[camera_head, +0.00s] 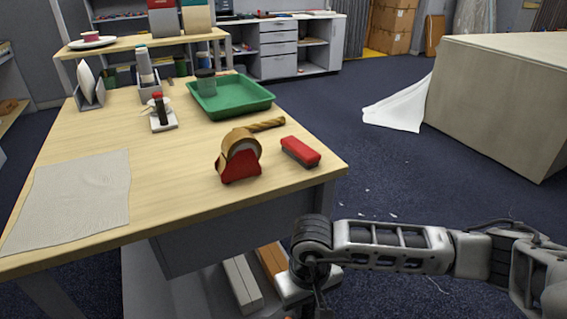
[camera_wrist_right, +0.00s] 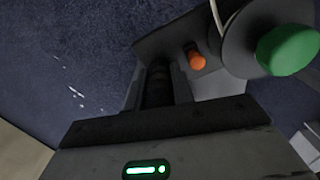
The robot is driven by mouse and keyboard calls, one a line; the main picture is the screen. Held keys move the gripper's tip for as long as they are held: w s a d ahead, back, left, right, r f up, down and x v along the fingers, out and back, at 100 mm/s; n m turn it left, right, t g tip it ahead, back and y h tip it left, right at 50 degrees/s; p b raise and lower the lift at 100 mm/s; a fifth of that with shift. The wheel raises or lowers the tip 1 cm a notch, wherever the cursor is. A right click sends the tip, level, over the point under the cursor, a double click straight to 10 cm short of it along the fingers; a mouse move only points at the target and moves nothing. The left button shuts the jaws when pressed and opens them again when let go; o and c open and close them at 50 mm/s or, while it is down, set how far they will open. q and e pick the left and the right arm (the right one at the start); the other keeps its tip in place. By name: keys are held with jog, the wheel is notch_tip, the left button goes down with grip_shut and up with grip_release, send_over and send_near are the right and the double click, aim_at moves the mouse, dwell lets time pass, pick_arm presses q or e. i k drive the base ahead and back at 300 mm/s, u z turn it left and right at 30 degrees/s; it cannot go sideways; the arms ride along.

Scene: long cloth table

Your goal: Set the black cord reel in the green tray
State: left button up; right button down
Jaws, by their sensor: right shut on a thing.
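No black reel shows on the table. My left gripper is out of view.
A red and gold tape dispenser (camera_head: 240,158) and a red brush (camera_head: 300,151) stand between the near edge and the tray. A white holder with a bottle (camera_head: 147,67) is left of the tray. A grey cloth (camera_head: 75,195) lies front left.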

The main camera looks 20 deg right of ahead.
aim_at(239, 94)
jog(key=z, duration=2.15)
jog(key=i, duration=3.5)
jog(key=u, duration=1.95)
jog(key=i, duration=2.6)
jog(key=u, duration=3.8)
